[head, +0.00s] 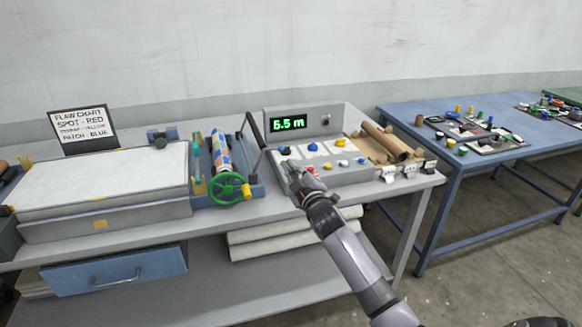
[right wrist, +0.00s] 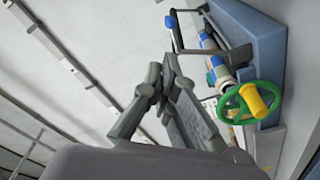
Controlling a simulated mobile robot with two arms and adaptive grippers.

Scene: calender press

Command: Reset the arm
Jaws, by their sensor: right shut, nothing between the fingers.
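My right arm (head: 362,268) comes in from the lower right in the head view. Its gripper (head: 291,170) is at the front left of the grey control panel (head: 338,180), over or close to its buttons; I cannot tell whether it touches. In the right wrist view the gripper (right wrist: 168,68) has its fingertips together with nothing between them. Beyond it are the green handwheel (right wrist: 238,108) with a yellow knob and the patterned roll (right wrist: 213,62). My left gripper is not in view.
The panel's display (head: 289,123) reads 6.5 m. The press bed (head: 105,180) and green handwheel (head: 229,189) stand left of the panel. Brown cardboard rolls (head: 388,143) lie to its right. A blue table (head: 400,108) with small parts stands farther right.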

